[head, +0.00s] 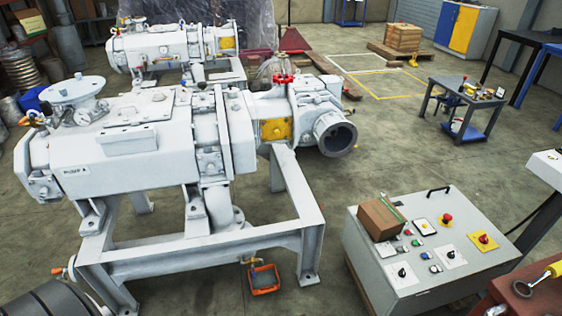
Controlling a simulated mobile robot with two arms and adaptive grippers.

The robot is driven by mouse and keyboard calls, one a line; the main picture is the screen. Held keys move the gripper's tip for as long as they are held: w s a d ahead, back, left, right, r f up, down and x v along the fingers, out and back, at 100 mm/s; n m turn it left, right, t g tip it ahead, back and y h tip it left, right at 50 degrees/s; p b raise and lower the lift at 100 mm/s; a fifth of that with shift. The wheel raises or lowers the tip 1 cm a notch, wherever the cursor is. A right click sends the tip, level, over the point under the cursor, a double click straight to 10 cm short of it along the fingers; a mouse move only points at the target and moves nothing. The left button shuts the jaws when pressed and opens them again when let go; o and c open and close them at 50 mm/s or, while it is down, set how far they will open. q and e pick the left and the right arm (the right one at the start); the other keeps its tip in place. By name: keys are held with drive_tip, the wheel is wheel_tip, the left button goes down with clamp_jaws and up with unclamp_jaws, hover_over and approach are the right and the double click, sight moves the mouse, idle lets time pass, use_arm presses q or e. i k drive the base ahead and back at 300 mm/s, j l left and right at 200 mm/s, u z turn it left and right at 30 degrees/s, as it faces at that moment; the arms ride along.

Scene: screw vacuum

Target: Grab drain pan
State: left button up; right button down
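A small orange pan (264,280) with a grey inside lies on the floor by the front lower edge of the white pump's steel frame (200,246). It looks like the drain pan. A small yellow fitting (251,261) shows right at its back edge; I cannot tell whether they touch. Neither of my grippers is in view, so nothing is seen holding the pan.
The large white vacuum pump (130,140) stands on the frame. A grey control box (420,262) with a cardboard box (381,218) on top stands right of the pan. A dark ribbed object (50,302) is at bottom left. Floor between the pan and control box is clear.

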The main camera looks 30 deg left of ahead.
sight(266, 280)
drive_tip(key=u, duration=1.15)
